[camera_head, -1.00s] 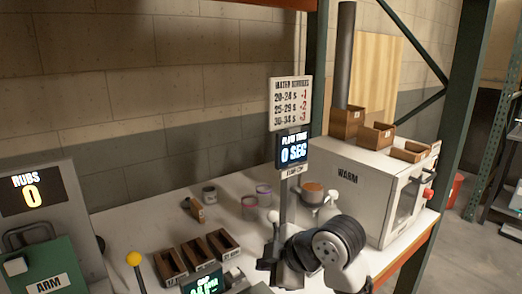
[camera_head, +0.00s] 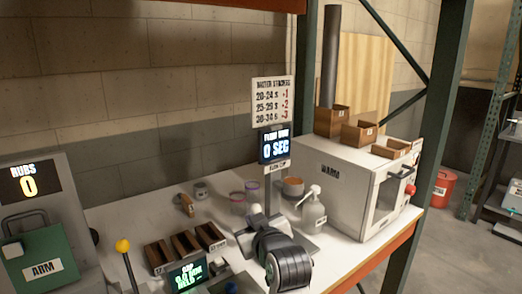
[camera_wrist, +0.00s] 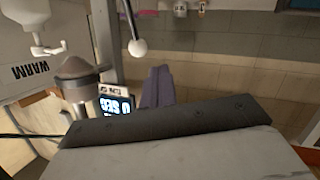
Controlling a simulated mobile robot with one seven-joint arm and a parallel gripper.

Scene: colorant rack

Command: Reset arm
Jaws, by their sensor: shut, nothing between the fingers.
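My gripper (camera_wrist: 157,86) shows in the wrist view as two grey fingers pressed together beyond a dark bar, with nothing held. The wrist view is upside down. The fingertips are hard to make out there. The gripper appears apart from all objects. A green panel labelled ARM (camera_head: 60,240) is on the grey box at the left.
A timer (camera_head: 275,146) reads 0 SEC under a sign (camera_head: 272,103). Right of it stand a pump bottle (camera_head: 313,212) and a white WARM oven (camera_head: 345,185) with wooden boxes on top. Wooden trays (camera_head: 185,245), several cups and a yellow-knobbed lever (camera_head: 123,246) are at left.

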